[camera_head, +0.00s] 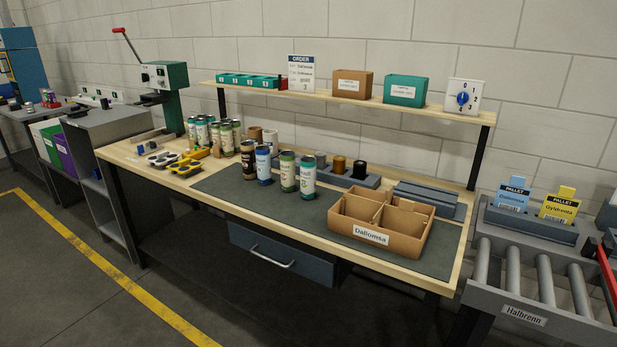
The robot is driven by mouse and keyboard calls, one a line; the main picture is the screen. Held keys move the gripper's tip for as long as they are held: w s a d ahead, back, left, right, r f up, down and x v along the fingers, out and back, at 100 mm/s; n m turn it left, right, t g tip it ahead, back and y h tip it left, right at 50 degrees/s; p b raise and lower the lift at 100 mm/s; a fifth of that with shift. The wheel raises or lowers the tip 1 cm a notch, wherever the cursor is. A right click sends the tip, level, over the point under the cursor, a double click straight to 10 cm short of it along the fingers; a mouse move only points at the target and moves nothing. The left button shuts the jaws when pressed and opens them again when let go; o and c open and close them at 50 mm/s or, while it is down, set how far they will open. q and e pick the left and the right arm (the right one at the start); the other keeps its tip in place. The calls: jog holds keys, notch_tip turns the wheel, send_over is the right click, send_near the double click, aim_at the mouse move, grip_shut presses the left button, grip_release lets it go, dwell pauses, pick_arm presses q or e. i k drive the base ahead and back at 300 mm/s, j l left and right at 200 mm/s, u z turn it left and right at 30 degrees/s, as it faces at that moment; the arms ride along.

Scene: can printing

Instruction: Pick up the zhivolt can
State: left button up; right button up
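Several tall printed cans stand upright on the workbench. On the dark mat (225,185) are a brown can (248,160), a white and blue can (264,165), a green and white can (287,171) and a teal and white can (307,176). A group of green and blue cans (226,139) stands farther back on the left. The label names are too small to read, so I cannot tell which can is zhivolt. Neither of my grippers shows in this view.
An open divided cardboard box (372,238) labelled Dallowsa stands on the mat's right. A grey holder (345,180) with spools is behind the cans. A green lever press (168,95) is at back left. A shelf (440,111) overhangs the bench. A roller conveyor (545,283) is at right.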

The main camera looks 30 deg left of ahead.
aim_at(307, 164)
jog(key=u, duration=0.75)
jog(key=i+u, duration=0.75)
jog(key=k+l, duration=0.05)
jog(key=k, duration=0.05)
